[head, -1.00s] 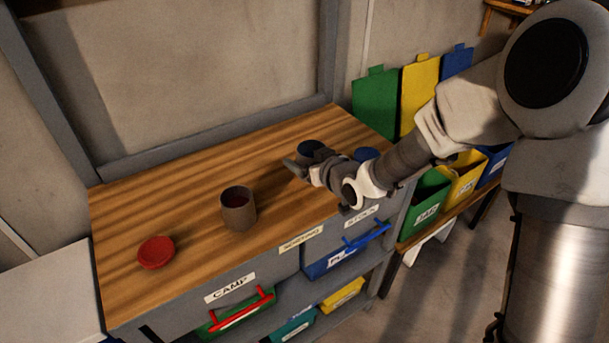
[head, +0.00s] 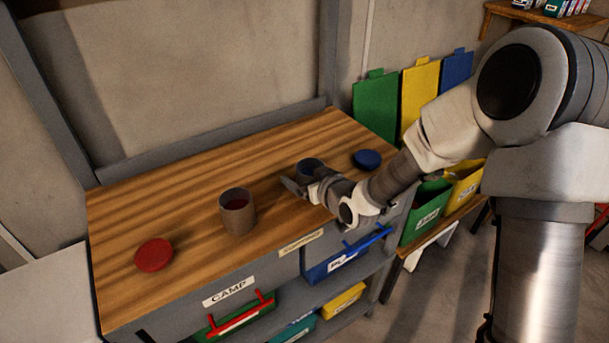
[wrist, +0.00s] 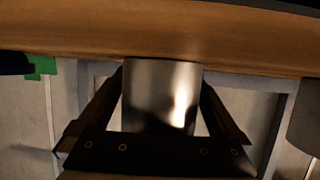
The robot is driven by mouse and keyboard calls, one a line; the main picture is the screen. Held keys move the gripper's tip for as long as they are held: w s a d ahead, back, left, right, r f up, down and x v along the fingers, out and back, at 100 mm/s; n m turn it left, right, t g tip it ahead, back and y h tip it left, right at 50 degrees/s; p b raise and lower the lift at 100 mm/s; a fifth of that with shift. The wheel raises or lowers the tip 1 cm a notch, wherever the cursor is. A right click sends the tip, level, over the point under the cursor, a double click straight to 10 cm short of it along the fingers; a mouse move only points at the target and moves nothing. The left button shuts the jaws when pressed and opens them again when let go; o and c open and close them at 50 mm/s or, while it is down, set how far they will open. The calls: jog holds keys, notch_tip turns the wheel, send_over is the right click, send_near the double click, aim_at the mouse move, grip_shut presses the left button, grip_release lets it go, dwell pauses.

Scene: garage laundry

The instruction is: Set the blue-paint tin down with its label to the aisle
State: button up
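The blue-paint tin (head: 309,167) is at my gripper near the right part of the bench top, with a dark bluish opening. It also shows in the wrist view (wrist: 161,97) as a plain shiny metal wall, with no label visible on that side. My gripper (head: 297,186) reaches in from the right; in the wrist view its fingers (wrist: 162,90) press close on both sides of the tin. I cannot tell whether the tin's base touches the wood. A blue lid (head: 367,159) lies on the bench to the right of the tin.
A second tin (head: 238,218) with dark red inside stands left on the wooden bench top (head: 180,205). A red lid (head: 154,255) lies further left. Labelled drawers and bins sit below the front edge. The bench's back strip is clear.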

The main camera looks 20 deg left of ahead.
jog(key=shift+r+p, duration=0.25)
jog(key=shift+p, duration=0.05)
jog(key=p+v, duration=0.1)
jog(key=v, duration=1.1)
jog(key=shift+f, duration=0.15)
jog(key=s+d+r+m+h, duration=0.15)
jog(key=d+r+h, duration=0.25)
jog(key=d, duration=0.5)
jog(key=s+d+r+m+h, duration=0.1)
jog(key=d+r+m+h, duration=0.25)
jog(key=d, duration=0.55)
jog(key=s+d+r+m+g+h, duration=0.1)
jog(key=s+d+r+m+g, duration=0.1)
jog(key=s, duration=0.6)
jog(key=s+d+r+m+g+h, duration=0.1)
jog(key=s+d+r+m, duration=0.1)
jog(key=s, duration=0.6)
jog(key=shift+s+d+r+g, duration=0.3)
jog(key=shift+d+r+g, duration=0.1)
jog(key=shift+d+r, duration=0.5)
